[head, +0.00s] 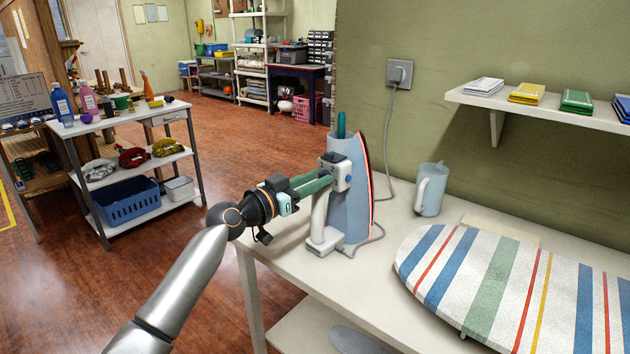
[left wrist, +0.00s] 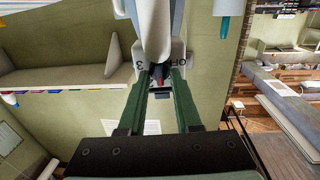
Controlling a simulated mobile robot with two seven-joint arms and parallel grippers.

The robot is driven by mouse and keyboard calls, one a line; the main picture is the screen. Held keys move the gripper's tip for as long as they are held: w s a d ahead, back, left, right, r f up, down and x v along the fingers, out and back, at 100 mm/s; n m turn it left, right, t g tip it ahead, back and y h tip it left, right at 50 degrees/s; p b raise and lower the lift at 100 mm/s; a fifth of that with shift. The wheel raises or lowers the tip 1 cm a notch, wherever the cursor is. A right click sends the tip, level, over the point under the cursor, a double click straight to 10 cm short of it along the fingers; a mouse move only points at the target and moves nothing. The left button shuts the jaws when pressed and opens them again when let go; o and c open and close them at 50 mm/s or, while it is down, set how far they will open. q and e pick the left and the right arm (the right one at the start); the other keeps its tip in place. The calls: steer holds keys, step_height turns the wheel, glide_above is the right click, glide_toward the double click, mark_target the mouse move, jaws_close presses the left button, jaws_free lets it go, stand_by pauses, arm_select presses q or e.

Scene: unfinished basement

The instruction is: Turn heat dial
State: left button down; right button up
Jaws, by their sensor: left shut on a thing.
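The iron (head: 358,205) stands upright on its heel on the white table, with a light blue body, white handle and red-edged soleplate on its right. My left gripper (head: 330,178) reaches it from the left, with green fingers at the iron's upper part. In the left wrist view my left gripper (left wrist: 158,82) has its fingertips close together against a pale panel (left wrist: 143,72) of the iron bearing dark characters. The fingers are shut on the heat dial, which is mostly hidden between them; its setting cannot be read. My right gripper is out of view.
The striped ironing board (head: 494,290) lies on the table (head: 285,252) at right. A light blue jug (head: 430,190) stands behind it. The iron's cord runs to a wall socket (head: 399,73). A shelf (head: 545,110) holds coloured packets. A cart (head: 125,121) stands at left; floor between is clear.

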arm_select(q)
steer(key=c, duration=0.6)
jaws_free()
steer(key=shift+a, duration=0.1)
steer(key=v, duration=1.2)
steer(key=shift+s, duration=0.15)
steer(key=shift+a, duration=0.1)
steer(key=shift+c, duration=0.4)
